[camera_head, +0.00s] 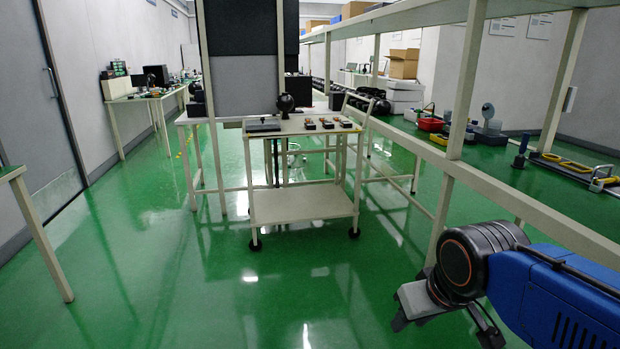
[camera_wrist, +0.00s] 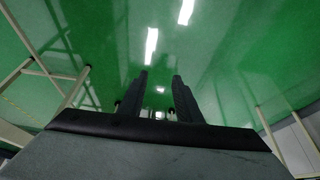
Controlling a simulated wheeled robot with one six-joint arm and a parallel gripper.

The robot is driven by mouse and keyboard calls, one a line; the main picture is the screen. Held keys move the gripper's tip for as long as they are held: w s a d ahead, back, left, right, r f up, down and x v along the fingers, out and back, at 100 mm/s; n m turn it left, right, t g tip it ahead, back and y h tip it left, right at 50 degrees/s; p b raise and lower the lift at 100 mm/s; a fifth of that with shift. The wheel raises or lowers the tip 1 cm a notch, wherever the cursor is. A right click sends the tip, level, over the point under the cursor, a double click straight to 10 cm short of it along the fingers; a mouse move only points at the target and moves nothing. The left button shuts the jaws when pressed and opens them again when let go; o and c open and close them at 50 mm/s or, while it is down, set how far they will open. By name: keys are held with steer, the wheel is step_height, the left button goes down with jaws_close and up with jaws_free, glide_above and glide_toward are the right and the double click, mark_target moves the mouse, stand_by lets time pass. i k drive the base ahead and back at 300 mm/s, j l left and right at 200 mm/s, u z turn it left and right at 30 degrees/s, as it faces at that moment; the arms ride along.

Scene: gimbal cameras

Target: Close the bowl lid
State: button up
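I cannot make out a bowl with a lid for certain in either view. A small red container (camera_head: 432,124), possibly a bowl, stands on the right-hand bench in the head view; whether it has a lid is too small to tell. My gripper (camera_head: 447,334) hangs at the lower right of the head view, over the green floor and far from the benchtop things. In the wrist view my gripper (camera_wrist: 160,76) shows two dark fingers apart, with only floor between them. It is open and empty.
A cream trolley (camera_head: 303,204) with several small items and a dark round object (camera_head: 286,103) stands ahead. A long bench frame (camera_head: 480,183) runs along the right, close to my arm. A table (camera_head: 42,232) edges in at left. The green floor (camera_head: 150,260) between is clear.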

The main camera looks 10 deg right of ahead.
mark_target(488, 111)
steer(key=i+l+z, duration=0.1)
steer(key=i+z, duration=0.35)
steer(key=i+j+z, duration=0.15)
steer(key=i+z, duration=0.3)
steer(key=i+j+z, duration=0.3)
steer(key=i+z, duration=0.15)
steer(key=i, duration=0.15)
steer(key=i+j+u, duration=0.15)
steer(key=i+j, duration=0.2)
steer(key=i, duration=0.2)
steer(key=i+j+u, duration=0.45)
steer(key=i+l, duration=0.1)
